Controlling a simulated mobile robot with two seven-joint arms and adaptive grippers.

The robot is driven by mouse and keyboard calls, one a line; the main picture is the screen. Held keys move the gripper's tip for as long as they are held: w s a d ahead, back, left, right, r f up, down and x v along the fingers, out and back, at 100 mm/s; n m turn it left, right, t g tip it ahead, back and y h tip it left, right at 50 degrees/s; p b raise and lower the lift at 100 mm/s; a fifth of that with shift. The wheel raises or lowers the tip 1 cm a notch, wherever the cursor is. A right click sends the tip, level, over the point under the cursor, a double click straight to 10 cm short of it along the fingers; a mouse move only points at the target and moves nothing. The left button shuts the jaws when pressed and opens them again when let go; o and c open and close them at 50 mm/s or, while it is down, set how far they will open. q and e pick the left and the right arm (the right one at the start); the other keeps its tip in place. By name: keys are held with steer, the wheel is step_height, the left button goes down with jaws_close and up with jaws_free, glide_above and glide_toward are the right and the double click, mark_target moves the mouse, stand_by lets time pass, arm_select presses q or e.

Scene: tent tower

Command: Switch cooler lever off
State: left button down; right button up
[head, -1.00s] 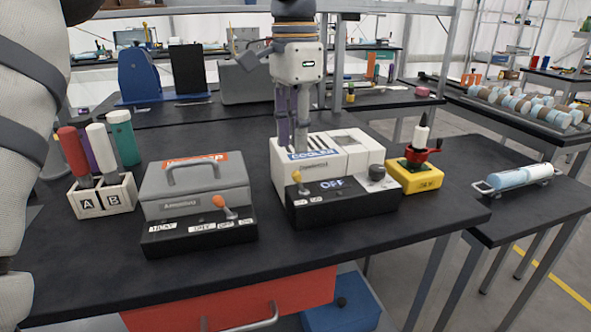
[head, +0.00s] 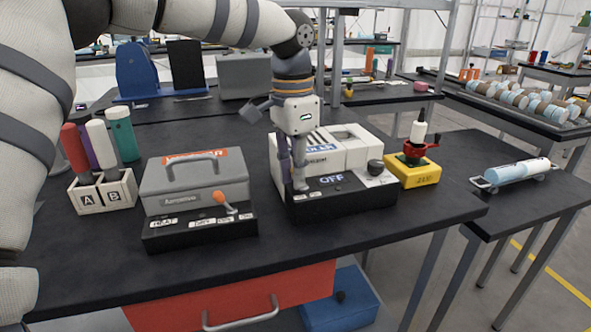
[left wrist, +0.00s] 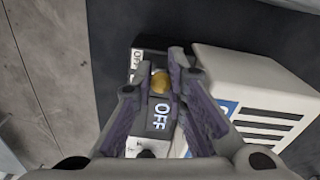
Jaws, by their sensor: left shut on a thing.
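The cooler (head: 362,155) is a white box with a black front panel at the middle of the black table. The panel's display (head: 331,180) reads OFF. My left gripper (head: 297,187) comes down over the left end of the panel, in front of the cooler. In the left wrist view the yellow lever knob (left wrist: 159,82) sits between its two fingers, which are shut on it. In the head view the gripper hides the lever. My right gripper is in neither view.
A grey heater box (head: 195,182) with an orange-tipped lever stands left of the cooler. A white A/B holder (head: 103,192) with coloured tubes is further left. A yellow block (head: 413,172) with a red part stands right of the cooler. The table front is clear.

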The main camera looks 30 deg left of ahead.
arm_select(q)
steer(key=shift+s+a+r+t, duration=0.1)
steer(key=shift+s+r+t, duration=0.15)
steer(key=shift+t, duration=0.05)
steer(key=shift+f+h+p, duration=0.1)
steer(key=shift+h+p, duration=0.2)
steer(key=shift+w+f, duration=0.15)
steer(key=shift+f, duration=0.05)
steer(key=c, duration=1.9)
jaws_free()
steer(key=shift+a, duration=0.1)
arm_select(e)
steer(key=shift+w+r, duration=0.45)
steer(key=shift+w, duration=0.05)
arm_select(q)
steer(key=r, duration=0.8)
steer(key=s+a+r, duration=0.1)
steer(key=r, duration=0.3)
steer(key=shift+s+a, duration=0.1)
steer(key=shift+f, duration=0.1)
